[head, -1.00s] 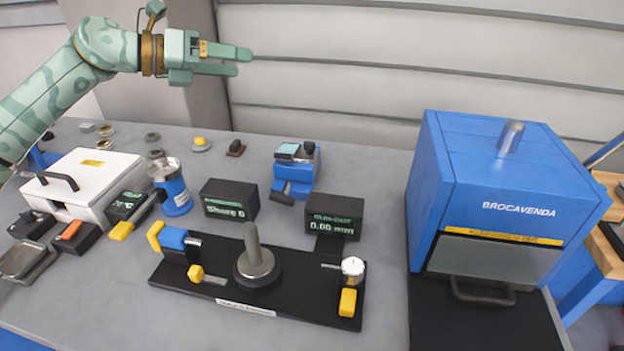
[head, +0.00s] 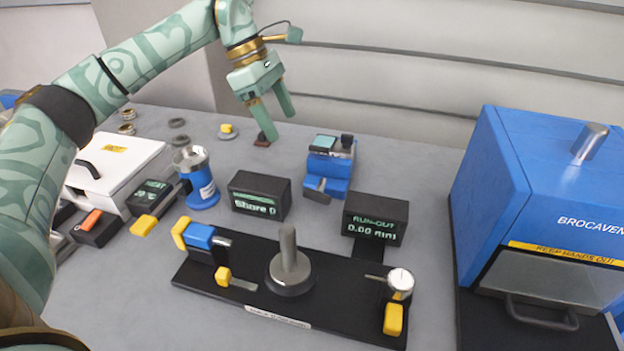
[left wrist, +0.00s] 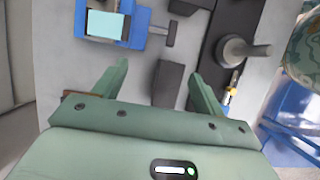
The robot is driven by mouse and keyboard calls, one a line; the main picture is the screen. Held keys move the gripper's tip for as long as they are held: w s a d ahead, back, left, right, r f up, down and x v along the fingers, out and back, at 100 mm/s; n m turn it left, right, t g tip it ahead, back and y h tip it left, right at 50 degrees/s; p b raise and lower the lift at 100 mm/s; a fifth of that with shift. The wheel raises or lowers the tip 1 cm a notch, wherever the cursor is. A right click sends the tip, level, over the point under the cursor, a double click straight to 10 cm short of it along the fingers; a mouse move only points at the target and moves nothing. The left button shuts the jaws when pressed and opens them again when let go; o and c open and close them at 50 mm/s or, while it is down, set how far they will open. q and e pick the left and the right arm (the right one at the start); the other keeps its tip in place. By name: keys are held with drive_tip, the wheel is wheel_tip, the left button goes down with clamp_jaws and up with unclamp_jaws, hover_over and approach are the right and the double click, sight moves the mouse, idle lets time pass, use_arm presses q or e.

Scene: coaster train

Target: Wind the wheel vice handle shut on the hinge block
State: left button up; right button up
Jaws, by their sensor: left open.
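The blue vice (head: 328,182) stands at the back middle of the bench. It also shows at the top of the left wrist view (left wrist: 128,46). A pale teal block (head: 324,143) sits at its top between dark jaws; I take this as the hinge block (left wrist: 103,24). A dark handle with a crossbar (left wrist: 168,31) sticks out from the vice. My left gripper (head: 276,121) is open and empty, pointing down, above the bench to the left of the vice and apart from it. My right gripper is not in view.
A black run-out fixture (head: 225,284) with an upright grey spindle (head: 289,255) lies in front. Two display boxes (head: 259,195) (head: 375,219) stand between it and the vice. A blue machine (head: 520,190) is at right. A small brown-black item (head: 262,141) lies below my left gripper.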

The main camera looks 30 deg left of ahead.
sight(320, 188)
use_arm(q)
drive_tip(key=b+x, duration=0.5)
drive_tip(key=x, duration=1)
drive_tip(key=shift+d+f, duration=0.15)
drive_tip(key=shift+f, duration=0.15)
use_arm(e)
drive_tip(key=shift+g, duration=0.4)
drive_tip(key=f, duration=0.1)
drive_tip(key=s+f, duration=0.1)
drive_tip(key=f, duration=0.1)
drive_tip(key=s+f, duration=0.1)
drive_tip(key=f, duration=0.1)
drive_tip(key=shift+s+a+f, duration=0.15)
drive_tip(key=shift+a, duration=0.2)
use_arm(q)
drive_tip(key=c, duration=0.7)
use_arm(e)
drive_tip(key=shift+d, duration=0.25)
